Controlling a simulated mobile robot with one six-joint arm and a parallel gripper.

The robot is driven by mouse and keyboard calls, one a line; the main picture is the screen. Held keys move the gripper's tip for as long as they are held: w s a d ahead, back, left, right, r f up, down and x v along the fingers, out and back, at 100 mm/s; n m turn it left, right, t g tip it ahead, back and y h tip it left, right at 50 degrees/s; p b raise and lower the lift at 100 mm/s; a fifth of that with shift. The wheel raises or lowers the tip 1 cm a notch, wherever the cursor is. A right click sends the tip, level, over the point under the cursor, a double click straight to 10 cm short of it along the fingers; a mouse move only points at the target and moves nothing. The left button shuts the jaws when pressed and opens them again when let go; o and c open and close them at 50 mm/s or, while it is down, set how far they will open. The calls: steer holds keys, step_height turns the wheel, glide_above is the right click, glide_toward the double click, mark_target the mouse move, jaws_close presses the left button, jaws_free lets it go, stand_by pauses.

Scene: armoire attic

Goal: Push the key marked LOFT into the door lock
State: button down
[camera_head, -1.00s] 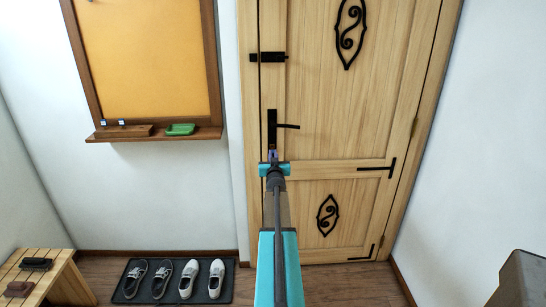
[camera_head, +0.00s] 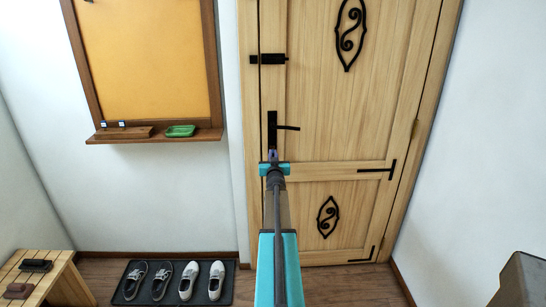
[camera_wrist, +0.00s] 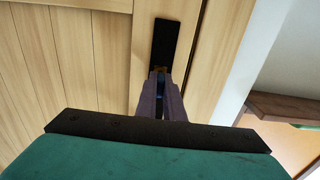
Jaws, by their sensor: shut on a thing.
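The wooden door (camera_head: 335,110) is closed, with a black lock plate (camera_head: 272,125) and lever handle (camera_head: 288,127). My gripper (camera_head: 272,153) is at the lower end of this plate. In the wrist view, my gripper (camera_wrist: 161,80) has its purple fingers close together around a small blue piece (camera_wrist: 160,88), apparently the key. The key is mostly hidden by the fingers and its marking cannot be read. A small brass-coloured part (camera_wrist: 160,70) shows just beyond the fingertips, at the end of the black plate (camera_wrist: 166,38). I cannot tell whether the key is inside the lock.
A black bolt (camera_head: 268,59) is higher on the door. A board with a ledge (camera_head: 155,136) bearing a green tray (camera_head: 180,131) hangs at left. Shoes stand on a dark mat (camera_head: 130,297) below. A slatted bench (camera_head: 62,276) is at lower left.

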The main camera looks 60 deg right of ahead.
steer(key=shift+w+d, duration=0.4)
steer(key=shift+d, duration=0.15)
steer(key=c, duration=1.8)
jaws_free()
steer(key=b+v, duration=0.1)
steer(key=v, duration=1.2)
steer(key=shift+s+a+b, duration=0.25)
steer(key=shift+a+b, duration=0.1)
steer(key=shift+b, duration=0.05)
steer(key=shift+w, duration=0.1)
